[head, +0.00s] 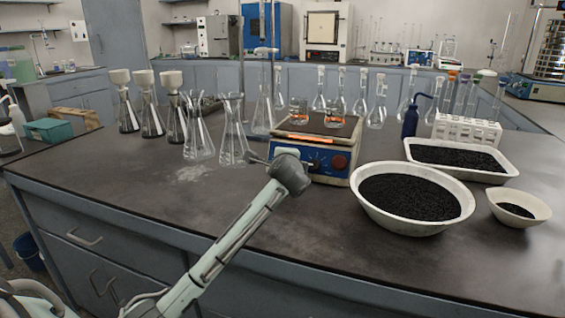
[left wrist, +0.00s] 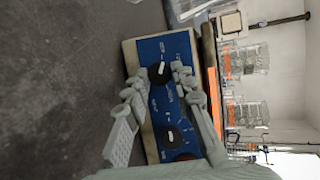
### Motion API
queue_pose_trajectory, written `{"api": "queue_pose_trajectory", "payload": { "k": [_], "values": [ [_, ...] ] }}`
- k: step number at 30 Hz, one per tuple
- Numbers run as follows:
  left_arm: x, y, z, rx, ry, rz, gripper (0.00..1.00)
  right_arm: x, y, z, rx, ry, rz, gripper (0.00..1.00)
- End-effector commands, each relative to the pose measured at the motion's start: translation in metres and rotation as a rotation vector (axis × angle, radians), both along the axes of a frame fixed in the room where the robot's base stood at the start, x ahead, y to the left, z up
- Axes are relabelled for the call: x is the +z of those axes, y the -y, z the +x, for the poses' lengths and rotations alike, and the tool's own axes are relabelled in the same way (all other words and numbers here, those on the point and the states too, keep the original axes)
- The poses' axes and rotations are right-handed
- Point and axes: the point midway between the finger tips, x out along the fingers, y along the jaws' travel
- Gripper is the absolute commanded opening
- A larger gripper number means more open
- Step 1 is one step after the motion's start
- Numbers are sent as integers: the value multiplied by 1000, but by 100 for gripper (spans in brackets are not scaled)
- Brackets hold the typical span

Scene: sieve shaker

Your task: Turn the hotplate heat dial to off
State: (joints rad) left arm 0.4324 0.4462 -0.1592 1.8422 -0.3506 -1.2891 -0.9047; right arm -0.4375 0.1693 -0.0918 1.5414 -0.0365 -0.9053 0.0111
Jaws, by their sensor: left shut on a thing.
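The hotplate (head: 330,152) stands on the dark bench, with a blue front panel and an orange strip along its front top edge. My left gripper (head: 285,163) is at the left part of this panel, and its body hides that part. In the left wrist view the panel appears turned sideways, with a black dial (left wrist: 158,72) bearing a white mark between the fingertips of my left gripper (left wrist: 155,84). The gripper is shut on this dial. A second black dial (left wrist: 172,136) lies lower in that view, clear of the fingertips. The panel lettering is too small to read. My right gripper is not in view.
Beakers with orange contents (head: 334,112) stand on the hotplate. Glass flasks (head: 233,140) stand to its left. A white bowl of black grains (head: 412,198) is close on its right, with a tray (head: 457,158) behind. The front left bench is mostly clear.

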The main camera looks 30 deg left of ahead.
Motion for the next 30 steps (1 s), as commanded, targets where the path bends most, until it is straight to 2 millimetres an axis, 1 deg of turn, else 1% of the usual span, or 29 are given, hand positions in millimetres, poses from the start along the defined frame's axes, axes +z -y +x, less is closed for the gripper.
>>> {"api": "queue_pose_trajectory", "payload": {
  "k": [6, 12, 19, 28, 29, 30],
  "values": [
    [1, 0, 0, 46, 24, -110, 0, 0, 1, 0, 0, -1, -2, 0],
    [0, 0, 0, 68, 36, -164, 0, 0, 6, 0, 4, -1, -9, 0],
    [1, -1, 0, 77, 41, -184, 0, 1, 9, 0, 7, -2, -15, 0],
    [1, -1, 0, 78, 42, -185, 0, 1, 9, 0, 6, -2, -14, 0],
    [1, -1, 0, 78, 42, -185, 26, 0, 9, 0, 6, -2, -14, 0],
    [1, -1, 0, 78, 42, -185, 31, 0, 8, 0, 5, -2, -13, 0]
  ]
}}
